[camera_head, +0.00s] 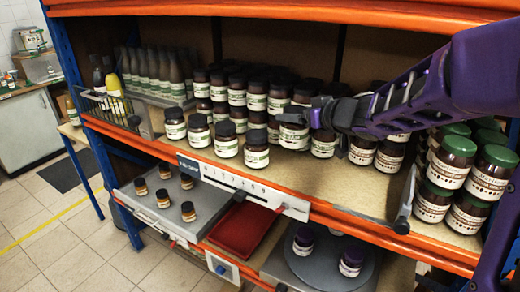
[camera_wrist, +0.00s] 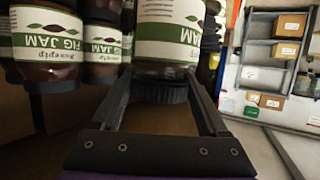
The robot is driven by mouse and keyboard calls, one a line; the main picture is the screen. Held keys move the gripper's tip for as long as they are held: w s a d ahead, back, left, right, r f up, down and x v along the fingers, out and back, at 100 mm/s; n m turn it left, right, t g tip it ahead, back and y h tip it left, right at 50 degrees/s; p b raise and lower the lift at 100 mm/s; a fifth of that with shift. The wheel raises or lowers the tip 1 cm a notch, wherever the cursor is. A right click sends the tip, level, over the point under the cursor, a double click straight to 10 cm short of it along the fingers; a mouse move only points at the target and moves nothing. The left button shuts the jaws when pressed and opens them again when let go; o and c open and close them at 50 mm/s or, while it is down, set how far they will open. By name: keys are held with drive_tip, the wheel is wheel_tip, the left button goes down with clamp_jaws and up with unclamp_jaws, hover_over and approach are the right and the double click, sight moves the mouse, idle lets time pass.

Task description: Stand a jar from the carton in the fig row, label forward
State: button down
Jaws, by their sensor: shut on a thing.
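My gripper (camera_head: 312,116) is shut on a dark jar (camera_head: 293,134) with a black lid and a white-and-green label, over the front middle of the shelf (camera_head: 330,185). In the wrist view my gripper (camera_wrist: 160,112) has its fingers either side of the held jar's black lid. That jar (camera_wrist: 168,50) reads "FIG JAM", upside down in this view, label towards the camera. Fig jam jars (camera_wrist: 45,38) stand beside it. In the head view the fig jars (camera_head: 256,155) stand in rows left of the gripper. I cannot tell whether the held jar touches the shelf. I cannot make out the carton.
Green-lidded jars (camera_head: 453,162) are stacked at the right. Bottles (camera_head: 152,68) stand at the left. Jars (camera_head: 323,148) stand close under my gripper. An orange shelf edge (camera_head: 340,214) runs along the front. Below are a red tray (camera_head: 242,229) and a round grey plate (camera_head: 325,268).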

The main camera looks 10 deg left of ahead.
sight(295, 146)
wheel_tip(295, 146, down, 4)
drive_tip(key=shift+s+f, duration=0.1)
drive_tip(key=shift+f, duration=0.15)
drive_tip(key=shift+f+b, duration=0.55)
drive_tip(key=shift+f, duration=1.75)
drive_tip(key=shift+f, duration=0.15)
unclamp_jaws()
drive_tip(key=shift+s+d+r, duration=0.15)
drive_tip(key=shift+d+r, duration=0.05)
drive_tip(key=shift+r, duration=0.05)
drive_tip(key=p+v, duration=0.1)
drive_tip(key=v, duration=1)
drive_tip(key=shift+s+d, duration=0.15)
drive_tip(key=shift+s, duration=0.05)
drive_tip(key=shift+w, duration=0.1)
